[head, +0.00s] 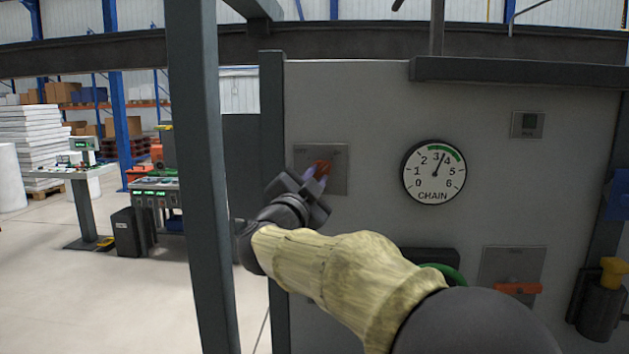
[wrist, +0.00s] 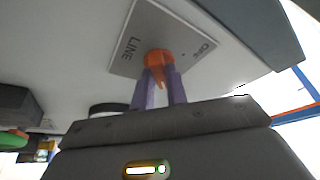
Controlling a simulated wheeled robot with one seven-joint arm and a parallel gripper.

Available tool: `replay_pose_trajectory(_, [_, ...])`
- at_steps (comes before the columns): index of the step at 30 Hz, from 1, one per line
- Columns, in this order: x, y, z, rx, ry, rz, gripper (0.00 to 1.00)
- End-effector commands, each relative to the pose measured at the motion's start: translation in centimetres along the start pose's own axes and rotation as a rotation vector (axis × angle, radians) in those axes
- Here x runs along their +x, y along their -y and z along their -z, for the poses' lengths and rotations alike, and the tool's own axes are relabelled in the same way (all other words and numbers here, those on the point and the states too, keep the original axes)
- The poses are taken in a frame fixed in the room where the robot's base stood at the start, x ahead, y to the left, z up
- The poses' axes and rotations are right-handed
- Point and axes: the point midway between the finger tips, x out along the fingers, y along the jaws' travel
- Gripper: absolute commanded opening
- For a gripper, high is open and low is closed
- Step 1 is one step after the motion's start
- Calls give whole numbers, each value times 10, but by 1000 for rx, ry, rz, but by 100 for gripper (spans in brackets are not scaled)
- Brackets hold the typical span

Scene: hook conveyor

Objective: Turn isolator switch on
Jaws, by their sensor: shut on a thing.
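The switch is an orange rotary handle (head: 323,167) on a square grey plate (head: 337,155) fixed to the large grey panel. My gripper (head: 314,180) reaches the handle from the lower left. In the wrist view the two purple fingers of my gripper (wrist: 160,74) are shut on the handle, one on each side. Part of the handle is hidden by the fingers in the head view.
A round CHAIN gauge (head: 434,172) reads between 3 and 4. A second plate with an orange bar (head: 517,288) and a yellow-topped post (head: 612,272) are at lower right. A grey upright post (head: 202,180) stands close on the left of my arm.

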Motion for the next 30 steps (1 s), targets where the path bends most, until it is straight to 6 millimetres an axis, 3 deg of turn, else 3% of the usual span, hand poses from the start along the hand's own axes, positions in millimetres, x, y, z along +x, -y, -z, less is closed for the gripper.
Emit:
replay_pose_trajectory(5, [1, 3, 3, 4, -5, 5, 0])
replay_pose_trajectory(6, [1, 3, 3, 4, -5, 6, 20])
replay_pose_trajectory(9, [1, 2, 2, 3, -4, 4, 36])
replay_pose_trajectory(20, [-4, 1, 0, 1, -1, 3, 36])
replay_pose_trajectory(26, [-29, 0, -1, 2, 0, 5, 36])
replay_pose_trajectory(30, [-56, 0, -2, 1, 2, 5, 36])
